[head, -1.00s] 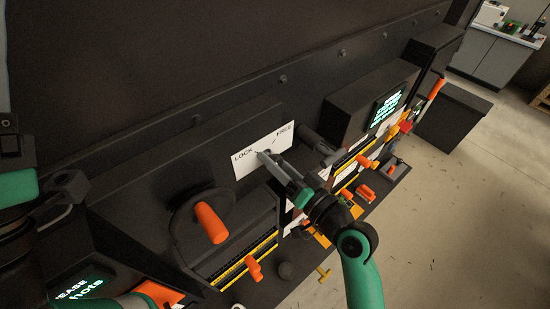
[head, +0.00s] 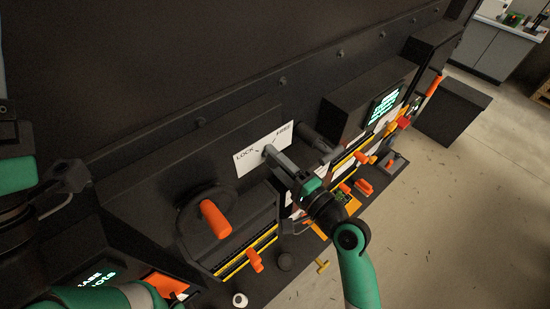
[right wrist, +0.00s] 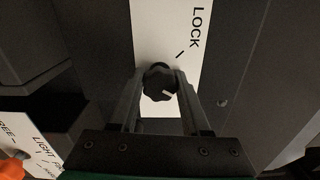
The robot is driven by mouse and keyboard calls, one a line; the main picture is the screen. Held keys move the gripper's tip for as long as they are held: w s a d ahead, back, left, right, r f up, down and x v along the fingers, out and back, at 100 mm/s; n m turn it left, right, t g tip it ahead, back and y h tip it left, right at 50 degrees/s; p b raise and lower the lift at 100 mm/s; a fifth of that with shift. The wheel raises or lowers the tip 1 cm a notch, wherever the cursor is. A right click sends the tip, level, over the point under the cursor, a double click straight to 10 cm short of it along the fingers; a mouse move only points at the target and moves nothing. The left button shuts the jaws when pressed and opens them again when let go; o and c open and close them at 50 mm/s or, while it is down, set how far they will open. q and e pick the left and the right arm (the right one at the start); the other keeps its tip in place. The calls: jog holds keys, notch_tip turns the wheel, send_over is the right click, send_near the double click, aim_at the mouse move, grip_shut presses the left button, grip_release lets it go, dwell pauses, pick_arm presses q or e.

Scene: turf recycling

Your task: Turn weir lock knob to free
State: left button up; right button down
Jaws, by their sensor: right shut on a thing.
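The weir lock knob (right wrist: 158,82) is a small dark lobed knob on a white plate (head: 250,165) marked LOCK at its left and FREE at its upper right. My right gripper (head: 268,151) is at the plate, its fingers closed on either side of the knob, as the right wrist view (right wrist: 160,92) shows. A pale mark on the knob's face points to the lower right in that view, away from the tick beside LOCK. The FREE end of the plate is hidden there. Parts of my left arm show at the left; its fingertips cannot be made out.
Left of the plate is a dark wheel with an orange handle (head: 215,219). A dark cylinder (head: 318,142) juts out close to the right of my gripper. A screen box (head: 365,105) and several orange and yellow controls lie further right.

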jog(key=shift+m, duration=1.3)
jog(key=shift+c, duration=1.8)
grip_release()
jog(key=shift+s, duration=0.1)
jog(key=v, duration=1.1)
jog(key=shift+s+d+b, duration=0.2)
jog(key=shift+b, duration=0.2)
